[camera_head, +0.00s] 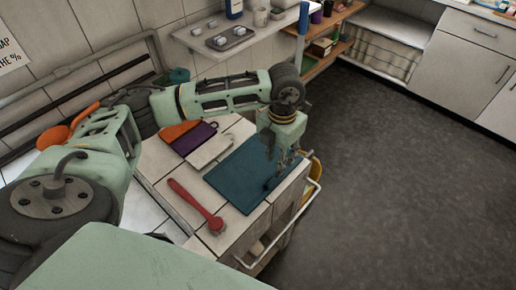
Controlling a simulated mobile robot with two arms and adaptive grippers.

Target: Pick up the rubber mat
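The rubber mat appears to be the flat dark teal rectangle (236,178) lying on the tiled worktop. My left arm comes in from the left and reaches over the worktop. My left gripper (279,168) points down over the right part of the mat, near its right edge, and hides some of it. The fingers are small and dark against the mat, so I cannot tell whether they are apart or touch the mat. The mat looks flat, with no edge visibly raised. My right gripper is not in view.
A red-handled brush (195,204) lies left of the mat. A pale block (210,152), a purple piece (194,139) and an orange piece (178,132) lie behind it. A white rail (285,226) runs along the worktop's near right side. Open floor (400,190) lies to the right.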

